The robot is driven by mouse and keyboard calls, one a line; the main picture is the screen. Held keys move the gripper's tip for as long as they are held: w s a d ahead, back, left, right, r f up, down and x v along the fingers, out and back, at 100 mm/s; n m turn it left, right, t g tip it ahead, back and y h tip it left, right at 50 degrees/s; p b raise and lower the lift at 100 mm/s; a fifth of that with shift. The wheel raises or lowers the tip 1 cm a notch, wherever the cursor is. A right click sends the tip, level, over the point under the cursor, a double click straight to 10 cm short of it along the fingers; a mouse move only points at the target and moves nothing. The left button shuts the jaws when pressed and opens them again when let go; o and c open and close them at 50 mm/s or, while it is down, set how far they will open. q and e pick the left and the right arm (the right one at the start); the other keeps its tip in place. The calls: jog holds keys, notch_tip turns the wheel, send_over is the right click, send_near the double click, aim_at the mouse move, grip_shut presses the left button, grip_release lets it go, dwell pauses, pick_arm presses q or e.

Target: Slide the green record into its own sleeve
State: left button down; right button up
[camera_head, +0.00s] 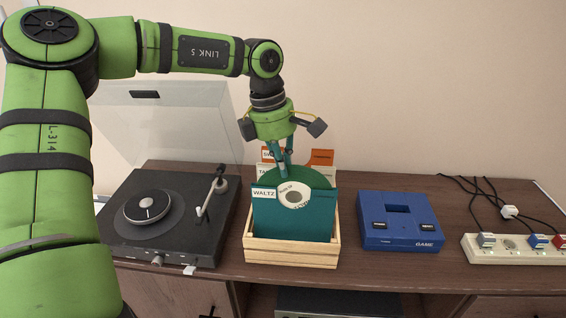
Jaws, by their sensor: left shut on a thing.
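The green record (274,181) stands upright at the wooden crate, its curved top rising above the teal sleeve (290,225) marked WALTZ. Its pale round label (293,195) shows at the sleeve's top edge. My left gripper (284,168) points down from above and is shut on the record's top edge. The wooden crate (291,254) holds the teal sleeve at its front. My right gripper is not in view.
Other sleeves with orange tabs (321,157) stand behind in the crate. A black turntable (172,222) with a raised clear lid is on the left. A blue game console (400,221) and a power strip (512,248) with cables are on the right.

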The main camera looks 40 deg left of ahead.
aim_at(283, 180)
pick_arm(q)
jog(key=shift+f, duration=0.2)
jog(key=shift+f+b, duration=0.75)
jog(key=shift+b, duration=0.1)
jog(key=shift+f, duration=0.25)
jog(key=shift+f+b, duration=0.5)
jog(key=shift+b, duration=0.2)
jog(key=shift+f, duration=0.2)
dwell(0.4)
jog(key=shift+f+b, duration=0.4)
jog(key=shift+b, duration=0.2)
jog(key=c, duration=1.3)
grip_release()
jog(key=shift+c, duration=0.2)
